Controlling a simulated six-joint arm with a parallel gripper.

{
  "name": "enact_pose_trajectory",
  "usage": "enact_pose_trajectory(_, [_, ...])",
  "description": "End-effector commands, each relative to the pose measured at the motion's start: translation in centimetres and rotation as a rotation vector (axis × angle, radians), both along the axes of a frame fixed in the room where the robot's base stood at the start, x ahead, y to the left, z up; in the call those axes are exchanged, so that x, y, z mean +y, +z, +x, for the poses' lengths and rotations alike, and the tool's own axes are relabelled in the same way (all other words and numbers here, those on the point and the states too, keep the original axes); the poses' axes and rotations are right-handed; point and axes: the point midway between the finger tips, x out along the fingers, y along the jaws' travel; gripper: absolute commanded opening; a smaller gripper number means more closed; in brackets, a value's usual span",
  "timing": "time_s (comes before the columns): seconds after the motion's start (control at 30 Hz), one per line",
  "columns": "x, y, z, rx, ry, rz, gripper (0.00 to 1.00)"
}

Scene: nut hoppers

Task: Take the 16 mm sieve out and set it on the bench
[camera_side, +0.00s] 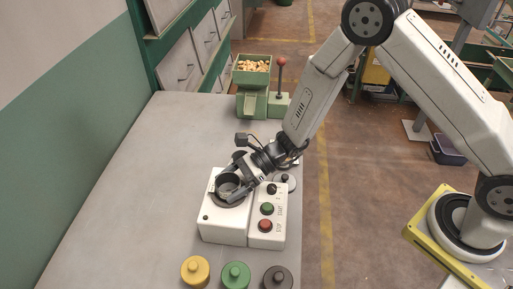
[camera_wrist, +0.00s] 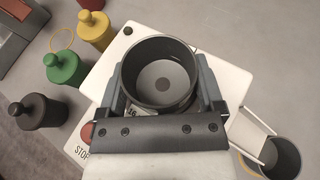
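The 16 mm sieve (camera_side: 228,182) is a dark round cup at the top of a white machine (camera_side: 224,224). In the wrist view the sieve (camera_wrist: 160,58) is seen from above, with a pale bottom and a partly hidden label at its near side. My gripper (camera_side: 233,180) reaches down to it from the right. In the wrist view my gripper's fingers (camera_wrist: 163,88) lie against opposite sides of the sieve wall, with no clear gap. The sieve looks upright. Its lower edge is hidden, so I cannot tell whether it is clear of its seat.
A control panel with a green button (camera_side: 267,208) and a red button (camera_side: 265,225) adjoins the machine. Yellow (camera_side: 195,271), green (camera_side: 236,275) and dark (camera_side: 277,278) knobbed pieces stand in front. A green nut hopper (camera_side: 252,89) is behind. The grey bench (camera_side: 130,190) is clear left of the machine.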

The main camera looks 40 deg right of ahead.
Motion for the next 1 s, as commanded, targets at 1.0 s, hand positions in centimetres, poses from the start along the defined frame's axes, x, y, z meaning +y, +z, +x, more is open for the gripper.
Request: enact_pose_trajectory(1.0, [-0.4,4.3,-0.9,-0.001,-0.003,0.001,0.26])
